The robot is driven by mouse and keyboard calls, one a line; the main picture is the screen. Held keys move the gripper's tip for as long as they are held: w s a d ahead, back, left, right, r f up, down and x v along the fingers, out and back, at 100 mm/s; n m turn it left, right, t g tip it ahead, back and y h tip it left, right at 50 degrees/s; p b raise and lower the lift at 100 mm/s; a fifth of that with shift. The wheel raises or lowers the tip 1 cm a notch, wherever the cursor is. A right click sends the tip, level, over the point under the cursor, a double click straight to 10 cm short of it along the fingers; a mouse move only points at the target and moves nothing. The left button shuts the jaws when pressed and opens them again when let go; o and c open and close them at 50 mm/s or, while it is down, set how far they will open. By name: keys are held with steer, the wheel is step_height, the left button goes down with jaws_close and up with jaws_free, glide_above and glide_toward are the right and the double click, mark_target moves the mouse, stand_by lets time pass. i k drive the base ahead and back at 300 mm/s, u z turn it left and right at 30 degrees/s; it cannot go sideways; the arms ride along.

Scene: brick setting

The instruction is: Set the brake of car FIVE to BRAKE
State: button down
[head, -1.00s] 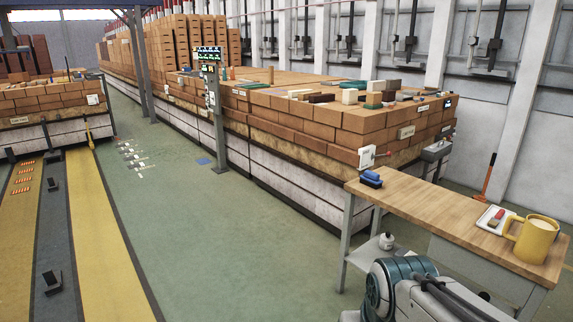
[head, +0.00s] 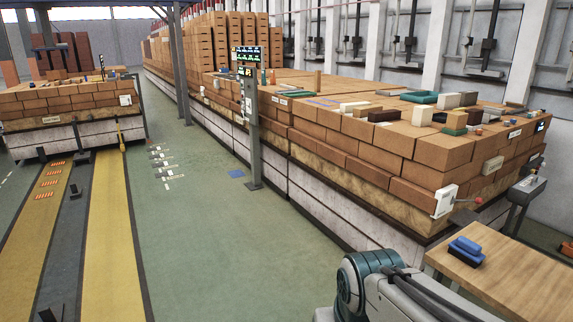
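Two brick-loaded cars show in the head view. The long near car (head: 310,212) fills the middle and right. A white box with a red-tipped lever (head: 446,201) sits on its near corner, and a grey metal fitting (head: 524,188) is on its end face. The smaller car (head: 70,133) stands at the far left on the track. It has a white box (head: 125,100) at its corner and a yellow upright lever (head: 120,137) at its end. The car labels are too small to read, so I cannot tell which is car FIVE. My gripper is out of view.
A wooden-topped bench (head: 493,277) with a blue brush (head: 466,250) stands at bottom right, close to my arm. A post with a green display (head: 249,115) stands beside the near car. The green floor (head: 205,235) between track and near car is mostly clear.

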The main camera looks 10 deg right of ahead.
mark_target(478, 201)
steer(key=i, duration=1.7)
steer(key=z, duration=0.65)
steer(key=i, duration=1.35)
steer(key=z, duration=1.75)
steer(key=i, duration=1)
steer(key=z, duration=0.6)
